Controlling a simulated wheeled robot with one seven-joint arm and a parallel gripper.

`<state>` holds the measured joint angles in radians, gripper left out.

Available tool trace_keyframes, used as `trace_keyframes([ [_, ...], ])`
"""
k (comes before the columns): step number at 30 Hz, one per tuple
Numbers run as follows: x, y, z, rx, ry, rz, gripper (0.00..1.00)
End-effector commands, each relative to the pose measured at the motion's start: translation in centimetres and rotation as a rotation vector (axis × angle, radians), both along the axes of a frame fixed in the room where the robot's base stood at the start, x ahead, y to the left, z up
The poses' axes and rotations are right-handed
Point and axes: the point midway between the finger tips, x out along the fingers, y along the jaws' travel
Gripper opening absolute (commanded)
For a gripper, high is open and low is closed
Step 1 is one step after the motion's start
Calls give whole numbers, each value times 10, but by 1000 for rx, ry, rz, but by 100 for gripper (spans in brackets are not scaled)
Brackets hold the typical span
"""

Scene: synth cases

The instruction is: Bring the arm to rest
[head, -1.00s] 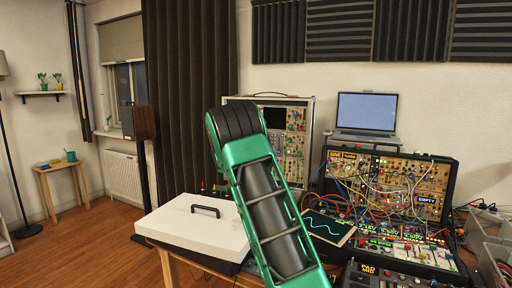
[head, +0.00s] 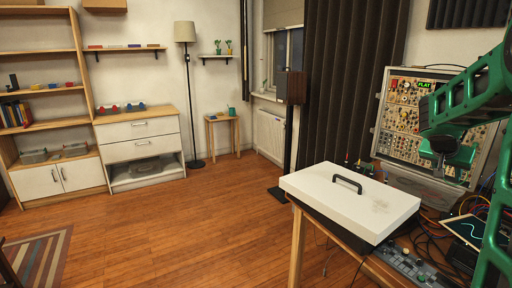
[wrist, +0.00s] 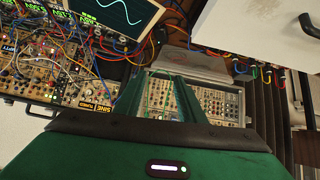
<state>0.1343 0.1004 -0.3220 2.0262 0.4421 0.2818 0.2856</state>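My green arm (head: 470,100) comes in at the right edge of the head view, bent in front of the tall module rack (head: 398,128). I cannot make out my fingertips there. In the wrist view my gripper (wrist: 160,80) shows two green fingers apart, with the rack's panel visible between them and nothing held. The wrist picture is turned, with the oscilloscope-like screen (wrist: 122,14) at the top.
A white-lidded case (head: 335,200) with a black handle sits on a wooden table at centre right. Cables and a small device (head: 415,265) lie beside it. A speaker stands behind. The wooden floor (head: 170,230) at left is open, with shelves (head: 45,140) and a drawer unit (head: 140,150) beyond.

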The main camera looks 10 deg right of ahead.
Motion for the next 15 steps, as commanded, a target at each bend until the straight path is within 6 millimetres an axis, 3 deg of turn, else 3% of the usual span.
trace_keyframes([
  [1,-22,17,-6,52,30,17,36],
  [15,-226,197,-72,492,383,285,36],
])
